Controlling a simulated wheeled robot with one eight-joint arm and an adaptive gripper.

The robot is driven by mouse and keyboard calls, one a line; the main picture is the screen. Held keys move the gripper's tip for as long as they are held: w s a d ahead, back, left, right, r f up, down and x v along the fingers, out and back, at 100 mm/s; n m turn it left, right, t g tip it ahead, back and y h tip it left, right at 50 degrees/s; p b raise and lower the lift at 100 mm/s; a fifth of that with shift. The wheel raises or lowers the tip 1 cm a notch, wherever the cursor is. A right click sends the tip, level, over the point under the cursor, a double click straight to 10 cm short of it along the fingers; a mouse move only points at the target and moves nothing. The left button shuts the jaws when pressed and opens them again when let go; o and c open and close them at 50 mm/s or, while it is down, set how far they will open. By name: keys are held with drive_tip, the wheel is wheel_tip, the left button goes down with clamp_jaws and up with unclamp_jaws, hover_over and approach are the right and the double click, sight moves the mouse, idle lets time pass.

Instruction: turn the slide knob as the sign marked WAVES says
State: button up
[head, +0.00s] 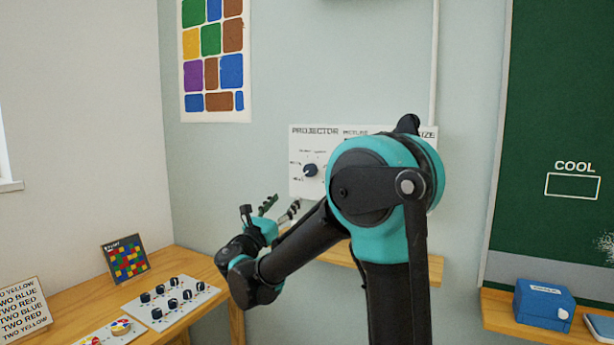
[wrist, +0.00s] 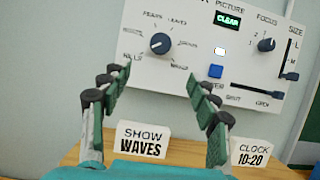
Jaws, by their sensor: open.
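The slide knob (wrist: 160,43) is a dark round dial on the left of the white projector panel (wrist: 187,17). Small labels ring it; one at lower left seems to read HILLS, one at lower right seems to read WAVES. I cannot tell surely where its pointer aims. The knob also shows in the head view (head: 310,170). The white sign (wrist: 142,142) reads SHOW WAVES and stands on the ledge below the panel. My gripper (wrist: 157,82) is open and empty, its fingers apart below the knob and short of the panel. It also shows in the head view (head: 279,207).
The panel also holds a focus knob (wrist: 266,45), a blue button (wrist: 215,71) and sliders. A CLOCK 10-20 card (wrist: 249,152) stands right of the sign. A side table (head: 190,262) at left carries a knob board (head: 171,302) and cards. A blue box (head: 544,303) sits at right.

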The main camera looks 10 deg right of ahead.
sight(308, 173)
drive_tip(key=x, duration=1.6)
drive_tip(key=c, duration=1.2)
drive_tip(key=shift+o, duration=0.2)
drive_tip(key=shift+m, duration=0.4)
